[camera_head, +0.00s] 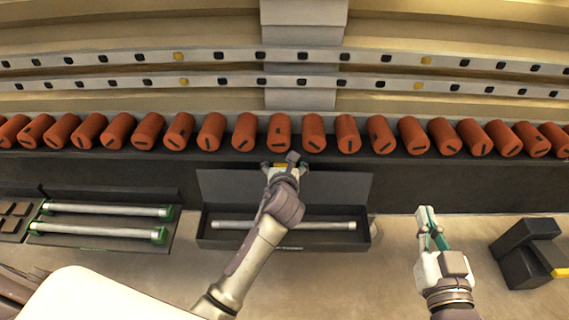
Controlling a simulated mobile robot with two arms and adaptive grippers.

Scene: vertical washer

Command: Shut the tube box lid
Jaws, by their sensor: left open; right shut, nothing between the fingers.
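The black tube box (213,240) lies on the floor in the middle, with a pale tube (330,225) along its inside. Its dark lid (345,188) stands raised at the far side. My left gripper (285,166) is open at the lid's upper edge, and its arm crosses in front of the box, hiding part of the lid and tube. I cannot tell whether its fingers touch the lid. My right gripper (428,213) is shut and empty, to the right of the box and apart from it.
A tray (75,243) with two green-ended tubes lies at left. A black block-like object (527,258) with a yellow strip stands at right. A row of several orange cylinders (246,132) runs along a dark ledge behind the box.

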